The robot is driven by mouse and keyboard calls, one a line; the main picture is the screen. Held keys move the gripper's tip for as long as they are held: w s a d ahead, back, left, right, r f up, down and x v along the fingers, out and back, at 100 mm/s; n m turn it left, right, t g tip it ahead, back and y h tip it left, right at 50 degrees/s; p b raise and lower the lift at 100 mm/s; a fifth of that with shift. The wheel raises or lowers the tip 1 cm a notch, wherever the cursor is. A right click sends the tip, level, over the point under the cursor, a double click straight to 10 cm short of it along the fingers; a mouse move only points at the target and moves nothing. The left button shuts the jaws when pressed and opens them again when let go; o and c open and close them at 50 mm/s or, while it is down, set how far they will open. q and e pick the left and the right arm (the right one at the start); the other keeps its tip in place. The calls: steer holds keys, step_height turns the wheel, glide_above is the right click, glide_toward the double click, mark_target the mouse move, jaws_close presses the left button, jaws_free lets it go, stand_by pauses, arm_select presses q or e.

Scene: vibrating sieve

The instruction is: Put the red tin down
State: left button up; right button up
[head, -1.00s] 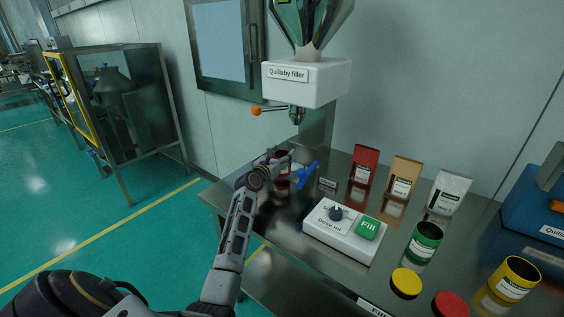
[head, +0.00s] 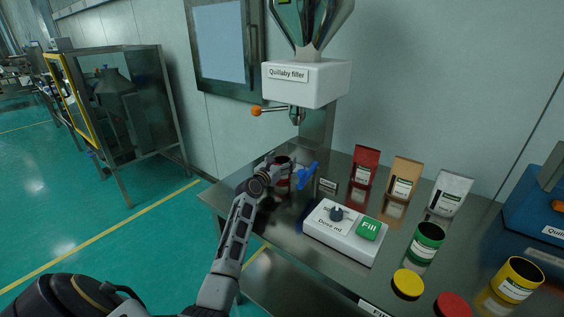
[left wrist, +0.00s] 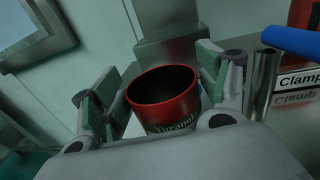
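The red tin (head: 283,161) stands upright and open-topped under the filler nozzle at the far left of the steel bench. In the left wrist view, the tin (left wrist: 165,102) shows its empty-looking dark mouth and part of its label. My left gripper (head: 278,168) is around the tin at bench height. In the left wrist view, its green-padded fingers (left wrist: 160,92) are on either side of the tin, with a narrow gap at the left pad, so it looks open. The tin's base is hidden in that view. My right gripper is not in view.
The blue clamp handle (head: 308,173) is just right of the tin. The filler (head: 306,84) with its nozzle is above. The white dose box (head: 343,231), several pouches, a green tin (head: 425,241), a yellow tin (head: 515,281) and loose lids occupy the right side.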

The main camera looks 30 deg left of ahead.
arm_select(q)
steer(key=shift+r, duration=0.1)
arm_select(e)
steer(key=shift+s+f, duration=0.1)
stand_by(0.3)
arm_select(q)
steer(key=shift+s, duration=0.45)
steer(key=shift+s+d+p, duration=0.15)
steer(key=shift+s+p, duration=0.3)
steer(key=shift+s, duration=1.5)
steer(key=s, duration=0.2)
steer(key=shift+s, duration=0.3)
steer(key=shift+s+d, duration=0.1)
steer(key=shift+s, duration=0.75)
steer(key=shift+s+p, duration=0.35)
steer(key=shift+s, duration=1.05)
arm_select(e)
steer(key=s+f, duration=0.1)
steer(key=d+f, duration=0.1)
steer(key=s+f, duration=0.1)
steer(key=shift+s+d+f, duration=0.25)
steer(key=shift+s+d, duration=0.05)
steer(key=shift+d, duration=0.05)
